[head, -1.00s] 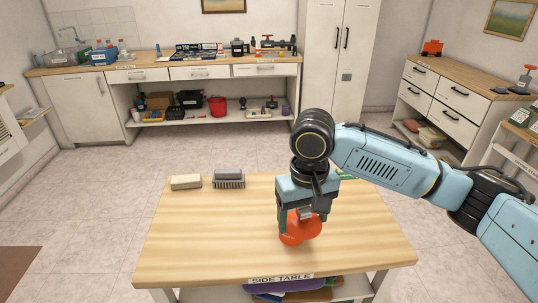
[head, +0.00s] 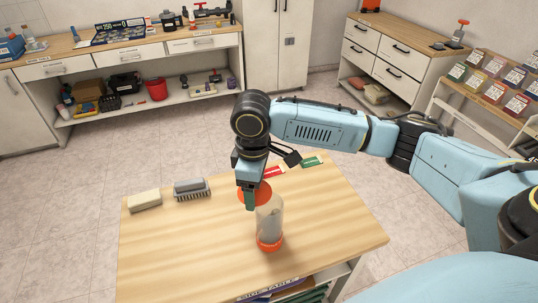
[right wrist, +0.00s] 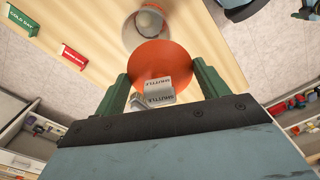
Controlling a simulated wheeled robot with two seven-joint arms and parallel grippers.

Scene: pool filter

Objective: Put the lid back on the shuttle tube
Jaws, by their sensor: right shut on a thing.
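The shuttle tube (head: 269,218) stands upright on the side table, clear-grey with an orange base. My right gripper (head: 249,203) is shut on the orange-red round lid (head: 256,193), at about the height of the tube's top and just left of it in the head view. In the right wrist view the lid (right wrist: 162,62) sits between the green fingers, with a grey tag lettered SHUTTLE below it. The tube's open mouth (right wrist: 143,28) shows beyond the lid, with a rounded pale thing inside; the lid overlaps its near edge in the picture. My left gripper is out of view.
The side table (head: 180,255) is mostly bare. A beige block (head: 145,201) and a grey brush (head: 191,189) lie at its back left.

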